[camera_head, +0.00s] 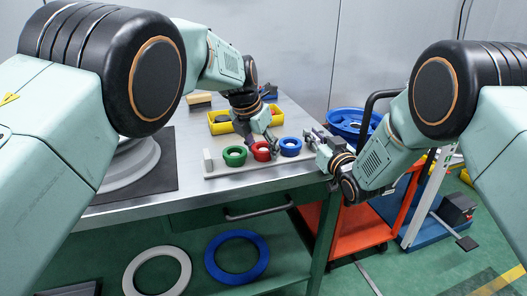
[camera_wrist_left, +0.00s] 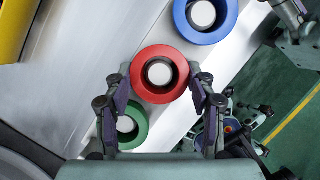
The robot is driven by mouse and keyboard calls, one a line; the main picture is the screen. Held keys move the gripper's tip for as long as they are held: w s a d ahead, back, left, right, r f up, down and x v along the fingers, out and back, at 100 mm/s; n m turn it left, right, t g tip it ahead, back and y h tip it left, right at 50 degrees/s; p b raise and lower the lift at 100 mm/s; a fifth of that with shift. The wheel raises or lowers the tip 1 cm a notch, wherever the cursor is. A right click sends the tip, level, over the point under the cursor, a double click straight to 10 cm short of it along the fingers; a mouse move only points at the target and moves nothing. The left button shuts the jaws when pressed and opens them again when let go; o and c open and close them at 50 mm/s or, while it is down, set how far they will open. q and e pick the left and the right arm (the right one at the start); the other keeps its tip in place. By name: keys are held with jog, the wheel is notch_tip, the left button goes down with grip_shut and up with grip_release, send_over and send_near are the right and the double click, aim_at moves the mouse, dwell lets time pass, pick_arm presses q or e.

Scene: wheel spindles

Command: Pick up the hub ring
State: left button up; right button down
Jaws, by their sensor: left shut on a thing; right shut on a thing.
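The red hub ring (camera_head: 262,151) sits around a pale spindle on a grey spindle board (camera_head: 215,167), between a green ring (camera_head: 235,156) and a blue ring (camera_head: 290,147). My left gripper (camera_head: 265,138) comes down over the red ring. In the left wrist view its fingers are on either side of the red ring (camera_wrist_left: 158,74), shut on it. The green ring (camera_wrist_left: 131,127) is partly hidden by a finger there; the blue ring (camera_wrist_left: 205,15) is clear. My right gripper (camera_head: 315,138) is shut at the board's right end; its exact contact is too small to see.
A yellow bin (camera_head: 221,121) stands behind the rings. A grey stepped disc (camera_head: 130,163) lies on a dark mat at the left. The table's front edge is close to the board.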

pick_arm(q)
notch_tip(320, 180, up, 10)
dwell(0.6)
pick_arm(e)
jog(key=c, duration=1.3)
grip_release()
